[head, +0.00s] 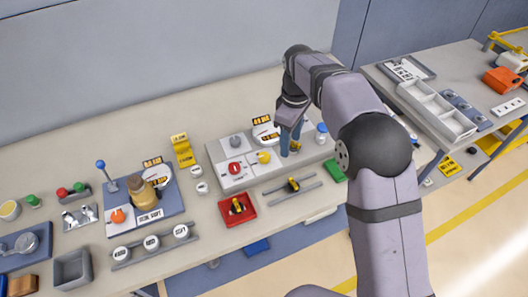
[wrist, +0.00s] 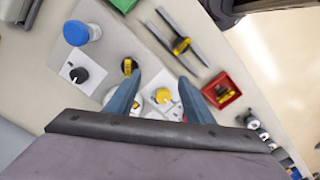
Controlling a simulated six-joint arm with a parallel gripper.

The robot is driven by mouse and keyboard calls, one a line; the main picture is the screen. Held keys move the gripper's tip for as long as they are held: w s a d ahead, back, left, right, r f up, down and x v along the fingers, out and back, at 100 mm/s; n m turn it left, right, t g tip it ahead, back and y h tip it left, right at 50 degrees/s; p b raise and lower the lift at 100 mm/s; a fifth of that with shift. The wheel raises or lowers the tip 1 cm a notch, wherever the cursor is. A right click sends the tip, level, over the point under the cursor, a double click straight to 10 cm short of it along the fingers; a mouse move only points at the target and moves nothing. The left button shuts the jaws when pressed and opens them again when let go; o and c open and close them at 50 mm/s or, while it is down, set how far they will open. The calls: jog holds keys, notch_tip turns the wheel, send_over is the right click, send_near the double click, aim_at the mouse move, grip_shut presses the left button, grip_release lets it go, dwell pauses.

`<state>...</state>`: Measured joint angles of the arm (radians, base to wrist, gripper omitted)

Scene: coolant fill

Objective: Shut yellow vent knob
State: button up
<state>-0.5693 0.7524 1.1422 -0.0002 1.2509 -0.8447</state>
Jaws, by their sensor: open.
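The yellow knob (head: 263,157) sits on a white plate on the grey panel (head: 243,184), right of the red knob (head: 234,168). In the wrist view the yellow knob (wrist: 163,96) appears between my two fingers, with its white plate around it. My gripper (head: 290,138) is open and empty above the right part of the panel, up and right of the knob in the head view. In the wrist view my gripper (wrist: 160,78) has a finger to each side of the knob, with no visible contact. My gripper body hides part of the panel.
A small black-and-yellow part (wrist: 127,67) is close to my left finger in the wrist view. A blue-lidded jar (wrist: 75,33) and a black knob (wrist: 80,75) stand beyond it. A red tray (head: 238,210) and a railed holder (head: 292,187) lie in front of the panel.

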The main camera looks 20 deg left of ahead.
aim_at(264, 155)
jog(key=a+n, duration=0.1)
jog(key=a, duration=0.1)
jog(key=a+n, duration=0.1)
jog(key=a, duration=0.2)
jog(key=a+f+n, duration=0.1)
jog(key=a, duration=0.1)
jog(key=shift+s+a+f+n, duration=0.1)
jog(key=shift+s+a+n, duration=0.2)
jog(key=shift+s+a, duration=0.1)
jog(key=shift+d+f+p, duration=0.1)
jog(key=shift+f+p, duration=1.25)
jog(key=shift+f, duration=2.3)
jog(key=c, duration=1)
